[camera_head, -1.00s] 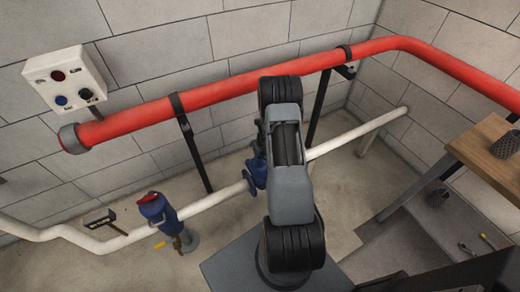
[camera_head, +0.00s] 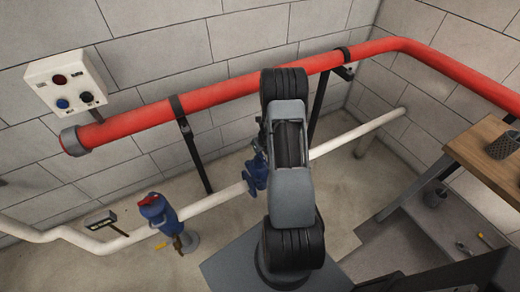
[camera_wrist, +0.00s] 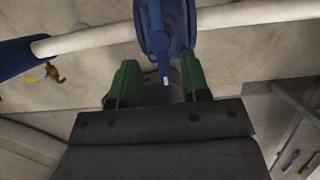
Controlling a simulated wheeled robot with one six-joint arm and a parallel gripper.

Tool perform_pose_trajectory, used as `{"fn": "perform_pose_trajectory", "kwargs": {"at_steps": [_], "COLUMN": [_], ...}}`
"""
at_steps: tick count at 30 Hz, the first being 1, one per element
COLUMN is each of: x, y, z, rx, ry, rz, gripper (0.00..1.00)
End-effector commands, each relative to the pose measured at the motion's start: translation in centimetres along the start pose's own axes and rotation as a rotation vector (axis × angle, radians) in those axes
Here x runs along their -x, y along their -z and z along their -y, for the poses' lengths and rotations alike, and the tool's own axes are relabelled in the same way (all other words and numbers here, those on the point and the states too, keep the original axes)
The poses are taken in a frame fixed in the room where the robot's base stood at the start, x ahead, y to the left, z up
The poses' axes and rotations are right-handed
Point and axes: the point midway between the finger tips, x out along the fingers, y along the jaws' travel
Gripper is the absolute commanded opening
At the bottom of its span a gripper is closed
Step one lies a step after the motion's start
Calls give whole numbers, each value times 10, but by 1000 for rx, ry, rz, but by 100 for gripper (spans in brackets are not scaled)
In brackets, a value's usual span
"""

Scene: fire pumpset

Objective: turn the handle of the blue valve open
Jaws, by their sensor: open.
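The blue valve (camera_head: 256,174) sits on the white pipe, partly hidden behind my arm in the head view. In the wrist view the blue valve (camera_wrist: 166,28) is at top centre, with its narrow blue handle pointing down to a pale tip (camera_wrist: 165,80). My gripper (camera_wrist: 160,84) has green fingers spread apart. The handle tip shows between them, with a gap on either side; its depth relative to the fingers is hard to tell. My gripper is hidden in the head view.
The white pipe (camera_head: 215,199) runs low along the wall. A blue fitting with a red top (camera_head: 158,212) stands left of the valve. A red pipe (camera_head: 225,98) runs above, on dark supports. A control box (camera_head: 66,82) is upper left, a wooden table (camera_head: 482,148) right.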

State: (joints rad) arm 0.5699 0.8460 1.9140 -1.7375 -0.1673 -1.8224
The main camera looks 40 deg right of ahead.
Motion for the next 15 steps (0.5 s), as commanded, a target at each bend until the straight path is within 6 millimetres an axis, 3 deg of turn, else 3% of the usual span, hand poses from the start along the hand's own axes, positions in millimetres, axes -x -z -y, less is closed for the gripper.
{"fn": "perform_pose_trajectory", "kwargs": {"at_steps": [1, 6, 15], "x": [16, 50, 87], "y": [-2, -1, 0], "z": [0, 0, 0], "rx": [-1, 0, -1], "ry": [1, 1, -1], "rz": [2, 1, 0], "gripper": [43, 43, 43]}}
